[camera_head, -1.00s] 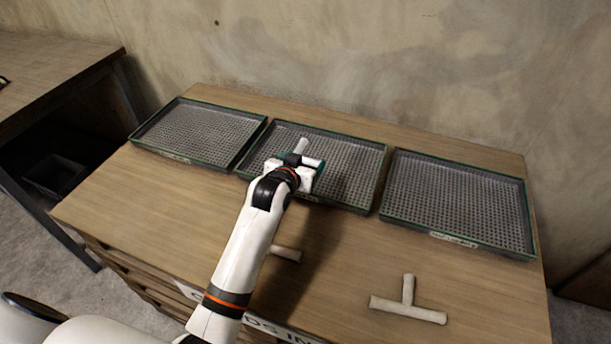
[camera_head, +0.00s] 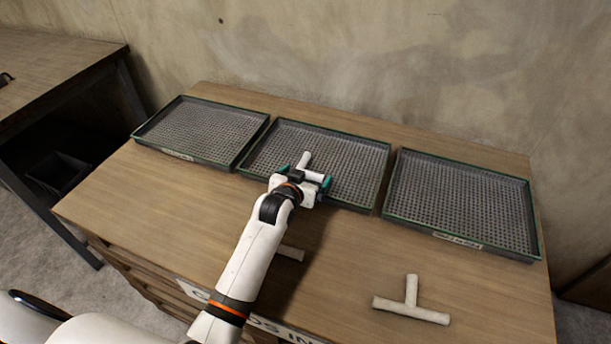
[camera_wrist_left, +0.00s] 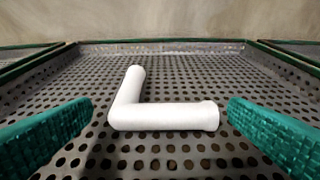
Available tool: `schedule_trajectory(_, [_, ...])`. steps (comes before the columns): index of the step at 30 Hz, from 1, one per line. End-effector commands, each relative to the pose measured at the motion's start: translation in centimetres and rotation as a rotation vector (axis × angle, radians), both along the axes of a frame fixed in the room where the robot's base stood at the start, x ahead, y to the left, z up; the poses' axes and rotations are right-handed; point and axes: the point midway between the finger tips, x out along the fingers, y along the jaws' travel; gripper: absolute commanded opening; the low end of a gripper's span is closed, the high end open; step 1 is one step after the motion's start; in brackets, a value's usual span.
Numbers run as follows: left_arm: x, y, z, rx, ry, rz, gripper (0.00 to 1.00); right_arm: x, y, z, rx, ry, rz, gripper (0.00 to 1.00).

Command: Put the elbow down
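The white elbow, an L-shaped pipe piece (camera_wrist_left: 165,117), lies on the perforated floor of the middle tray (camera_head: 347,160). It also shows in the head view (camera_head: 304,160), partly hidden by my gripper. My left gripper (camera_head: 307,179) is over the front part of the middle tray. In the left wrist view its green fingers (camera_wrist_left: 160,125) are spread wide, one on each side of the elbow, with clear gaps between them and the pipe. My right gripper is not in view.
A left tray (camera_head: 238,125) and a right tray (camera_head: 393,192) flank the middle one. A white tee (camera_head: 411,303) lies on the bench at front right. Another white piece (camera_head: 291,252) is partly hidden behind my left arm. Bare bench (camera_head: 345,260) lies between.

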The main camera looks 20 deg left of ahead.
Motion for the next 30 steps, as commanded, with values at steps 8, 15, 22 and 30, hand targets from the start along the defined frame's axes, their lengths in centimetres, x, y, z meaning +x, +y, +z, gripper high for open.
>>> schedule_trajectory(8, [0.0,0.0,0.2,0.0,-0.001,0.0,0.98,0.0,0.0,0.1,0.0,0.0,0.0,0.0])
schedule_trajectory(15, [-3.0,0.1,1.6,0.001,-0.001,0.0,0.98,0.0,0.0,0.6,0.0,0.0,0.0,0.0])
schedule_trajectory(22, [-7.7,0.2,3.4,0.001,0.001,0.0,0.98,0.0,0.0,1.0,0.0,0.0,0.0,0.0])
schedule_trajectory(30, [-10.8,0.3,4.7,0.001,0.0,0.0,0.98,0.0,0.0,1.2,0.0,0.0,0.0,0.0])
